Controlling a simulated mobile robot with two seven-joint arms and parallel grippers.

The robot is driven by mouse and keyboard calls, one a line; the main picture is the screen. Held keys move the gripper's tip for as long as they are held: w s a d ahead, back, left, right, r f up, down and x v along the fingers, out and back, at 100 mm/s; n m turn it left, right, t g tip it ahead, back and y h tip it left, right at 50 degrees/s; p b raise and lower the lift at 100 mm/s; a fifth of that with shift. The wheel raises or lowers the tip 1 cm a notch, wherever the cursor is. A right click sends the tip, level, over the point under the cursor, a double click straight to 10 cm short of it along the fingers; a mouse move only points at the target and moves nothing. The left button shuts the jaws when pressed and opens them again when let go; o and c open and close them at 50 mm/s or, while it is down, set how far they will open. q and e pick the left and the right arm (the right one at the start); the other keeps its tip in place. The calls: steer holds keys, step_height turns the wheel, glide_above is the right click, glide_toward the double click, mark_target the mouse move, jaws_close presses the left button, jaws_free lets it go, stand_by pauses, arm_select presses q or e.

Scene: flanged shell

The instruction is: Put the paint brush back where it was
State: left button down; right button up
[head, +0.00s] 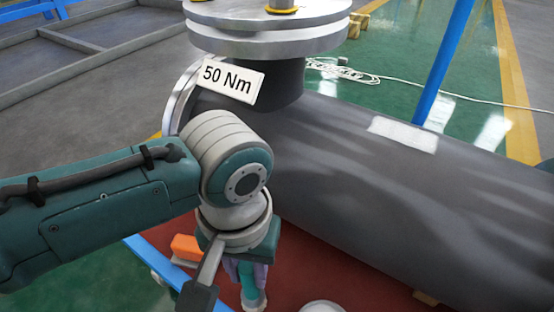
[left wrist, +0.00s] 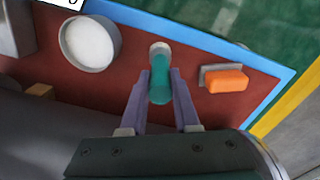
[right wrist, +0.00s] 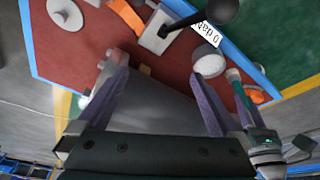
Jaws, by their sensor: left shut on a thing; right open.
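The paint brush (left wrist: 160,82) shows as a teal handle with a pale end in the left wrist view. My left gripper (left wrist: 159,100) is shut on it, with one purple finger on each side. In the head view the brush (head: 252,294) hangs below my left wrist, its pale end low over the red surface. I cannot tell whether that end touches. My right gripper (right wrist: 158,75) is open and empty in the right wrist view; the head view does not show it.
An orange block on a grey base (left wrist: 225,81) lies beside the brush. A white round container (left wrist: 90,44) stands on its other side. The red surface (left wrist: 120,80) has a blue edge. A big grey pipe (head: 370,190) with a "50 Nm" tag (head: 227,80) lies beyond.

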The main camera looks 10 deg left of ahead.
arm_select(q)
steer(key=c, duration=0.7)
jaws_free()
steer(key=shift+f, duration=0.1)
steer(key=shift+o, duration=0.2)
step_height(320, 180, up, 12)
steer(key=p, duration=0.9)
steer(key=s+d+r+m+t+h, duration=0.1)
steer(key=s+r+m+h, duration=0.1)
steer(key=s, duration=0.4)
steer(key=s+a+r+t+y, duration=0.1)
steer(key=s+a+r, duration=0.4)
steer(key=a, duration=0.5)
steer(key=shift+s+a+r+m+t+y, duration=0.25)
steer(key=shift+s+r+t+y, duration=0.2)
steer(key=shift+t, duration=0.35)
steer(key=shift+d+f, duration=0.1)
